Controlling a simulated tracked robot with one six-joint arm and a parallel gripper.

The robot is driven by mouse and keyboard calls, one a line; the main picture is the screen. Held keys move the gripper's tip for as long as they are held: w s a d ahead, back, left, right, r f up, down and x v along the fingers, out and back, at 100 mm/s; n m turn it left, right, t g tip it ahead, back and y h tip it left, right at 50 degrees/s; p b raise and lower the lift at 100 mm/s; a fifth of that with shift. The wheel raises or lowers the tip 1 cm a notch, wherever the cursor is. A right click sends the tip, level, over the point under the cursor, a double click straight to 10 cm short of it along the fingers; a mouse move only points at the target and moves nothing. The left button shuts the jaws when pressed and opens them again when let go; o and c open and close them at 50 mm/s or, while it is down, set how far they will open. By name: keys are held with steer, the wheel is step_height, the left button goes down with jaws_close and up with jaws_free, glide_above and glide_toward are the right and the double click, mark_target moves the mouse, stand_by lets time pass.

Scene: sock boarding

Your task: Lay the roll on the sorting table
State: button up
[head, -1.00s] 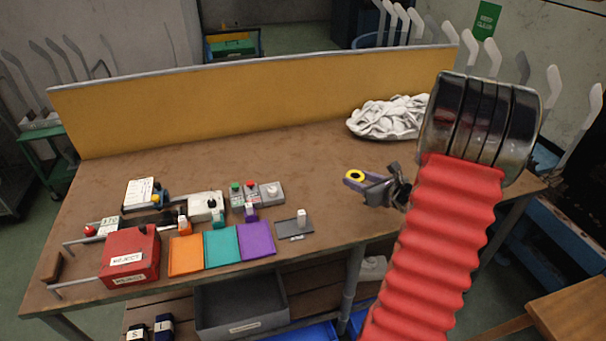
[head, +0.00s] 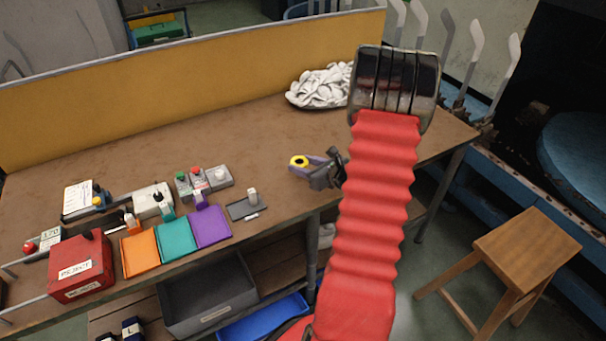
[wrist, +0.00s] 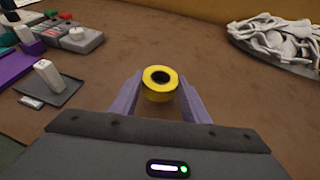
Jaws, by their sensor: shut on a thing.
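The yellow roll (wrist: 160,84), with a dark hole in its middle, sits between the purple fingers of my gripper (wrist: 157,95) in the wrist view. My gripper is shut on it. In the head view the roll (head: 298,161) shows at the tip of my gripper (head: 303,166), over the front part of the sorting table (head: 258,145). The brown table top shows beyond and below the roll in the wrist view. I cannot tell how high the roll is above the table.
A dish of white crumpled cloth (head: 318,86) stands at the back right. Orange, teal and purple pads (head: 176,240), a red box (head: 82,266) and a button box (head: 203,180) stand at the left. Bare table lies between. A wooden stool (head: 525,248) stands off the right end.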

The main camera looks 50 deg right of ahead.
mark_target(303, 179)
steer(key=shift+f, duration=2)
steer(key=o, duration=1)
steer(key=shift+f, duration=0.1)
steer(key=shift+o, duration=0.2)
steer(key=v, duration=1.2)
